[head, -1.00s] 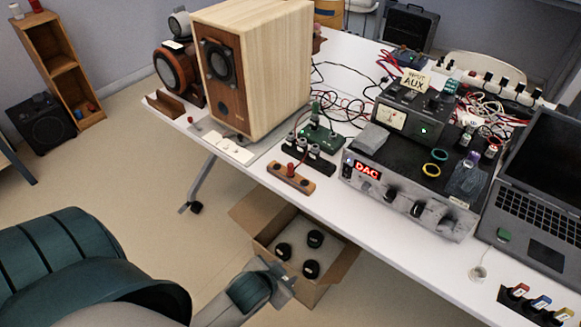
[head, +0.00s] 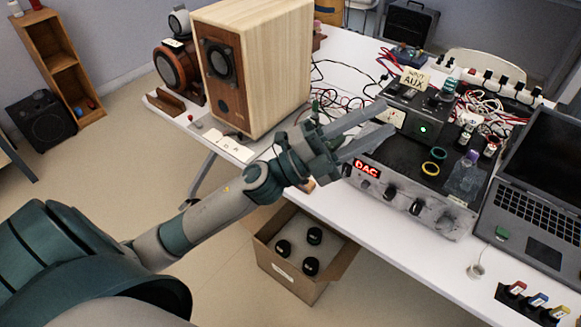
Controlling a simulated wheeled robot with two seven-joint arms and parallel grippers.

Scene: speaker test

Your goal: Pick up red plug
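My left gripper (head: 388,117) reaches in over the table, its two long grey fingers apart and empty. The fingertips appear in front of the meter on the black box (head: 425,118). A red-topped plug (head: 518,288) stands in a dark holder at the lower right, beside a blue one (head: 539,299) and a yellow one (head: 562,312). It is well away from my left gripper. The wooden block with a red piece on the table is now mostly hidden behind my gripper and wrist. My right gripper is not in view.
A large wooden speaker (head: 255,65) stands left of my gripper. The grey DAC unit (head: 400,190), a laptop (head: 545,190) and tangled cables (head: 490,120) crowd the right side. An open cardboard box (head: 335,272) sits below the table edge. The front table strip is mostly clear.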

